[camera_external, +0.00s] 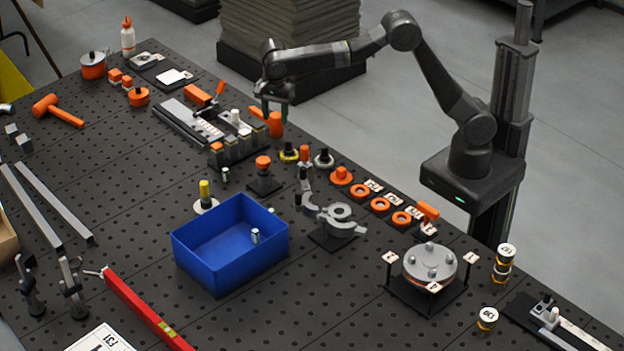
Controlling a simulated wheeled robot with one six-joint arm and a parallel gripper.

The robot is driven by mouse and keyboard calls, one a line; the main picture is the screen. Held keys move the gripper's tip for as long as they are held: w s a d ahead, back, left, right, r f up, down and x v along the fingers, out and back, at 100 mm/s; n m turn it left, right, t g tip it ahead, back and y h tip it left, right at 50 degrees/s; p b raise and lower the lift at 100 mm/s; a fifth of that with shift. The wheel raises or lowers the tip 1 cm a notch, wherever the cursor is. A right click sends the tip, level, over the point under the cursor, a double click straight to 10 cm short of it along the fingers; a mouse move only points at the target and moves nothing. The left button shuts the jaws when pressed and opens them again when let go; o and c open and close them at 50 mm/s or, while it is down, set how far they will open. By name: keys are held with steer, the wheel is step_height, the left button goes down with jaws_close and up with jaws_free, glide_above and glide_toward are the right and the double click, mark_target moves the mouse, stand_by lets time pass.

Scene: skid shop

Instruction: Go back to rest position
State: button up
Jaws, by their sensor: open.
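My gripper (276,101) hangs from my black arm above the far side of the table. It points down, its fingers are apart, and I see nothing between them. It is over the area by an orange-headed tool (274,123) and the grey fixture with several blocks (237,146). Whether it touches anything below is hard to tell, but it looks clear of the parts. My arm reaches left from its column at the right, with the elbow raised.
The black perforated table (130,215) holds a blue bin (222,287) with a small metal part inside. Nearby are a grey clamp fixture (337,222), orange rings (380,205), a round flange on a stand (430,265), a red level (145,312) and an orange mallet (58,110).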

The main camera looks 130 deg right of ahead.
steer(key=s+d+f+m, duration=0.2)
steer(key=s+d+f, duration=0.1)
steer(key=d, duration=0.8)
steer(key=s+d+f+m, duration=0.1)
steer(key=s+d+f, duration=0.15)
steer(key=d, duration=0.85)
steer(key=f, duration=0.3)
steer(key=f+p, duration=0.1)
steer(key=f, duration=0.6)
steer(key=shift+w+a, duration=0.15)
steer(key=shift+w, duration=0.15)
